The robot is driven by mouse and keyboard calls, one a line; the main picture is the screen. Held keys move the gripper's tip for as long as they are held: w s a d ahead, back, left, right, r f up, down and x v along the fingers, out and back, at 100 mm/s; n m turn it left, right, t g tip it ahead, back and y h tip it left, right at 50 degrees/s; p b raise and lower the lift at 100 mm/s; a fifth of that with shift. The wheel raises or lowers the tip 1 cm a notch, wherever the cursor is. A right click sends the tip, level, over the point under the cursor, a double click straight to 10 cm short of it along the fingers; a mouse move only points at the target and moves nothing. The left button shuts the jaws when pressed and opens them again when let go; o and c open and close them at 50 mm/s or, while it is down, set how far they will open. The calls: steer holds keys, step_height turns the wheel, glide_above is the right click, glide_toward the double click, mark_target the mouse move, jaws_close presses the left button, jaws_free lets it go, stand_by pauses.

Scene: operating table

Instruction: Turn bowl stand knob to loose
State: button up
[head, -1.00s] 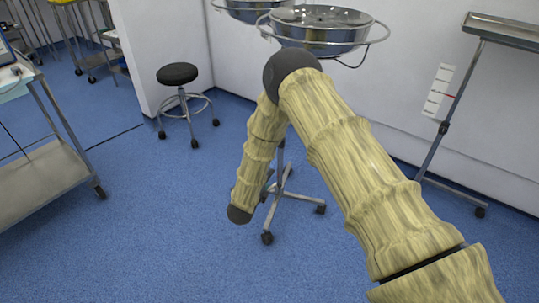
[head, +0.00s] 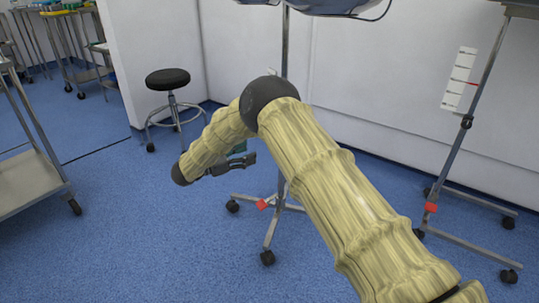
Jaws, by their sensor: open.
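The bowl stand (head: 286,45) is a thin metal pole on a wheeled base, right of centre in the head view. Its bowls are mostly cut off by the top edge. A small pale part on the pole (head: 274,71), possibly the knob, shows just above my arm's dark elbow; it is too small to tell its setting. My gripper (head: 251,159), dark grey, is beyond my arm at the left of the pole, pointing right toward it. It is open and appears empty, apart from the pole and lower than the pale part. My arm hides the pole's middle.
The stand's base has a red part (head: 262,204) and several casters. A black stool (head: 168,79) stands at the back left. A metal trolley (head: 25,184) is at the left edge, another wheeled stand (head: 459,143) at the right. Blue floor (head: 140,250) is free at front left.

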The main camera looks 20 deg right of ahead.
steer(key=w+d+m+b, duration=0.1)
steer(key=d+b, duration=0.4)
steer(key=d, duration=0.5)
steer(key=shift+w+d+g, duration=0.2)
steer(key=shift+w+g, duration=0.1)
steer(key=shift+w, duration=0.55)
steer(key=c, duration=1)
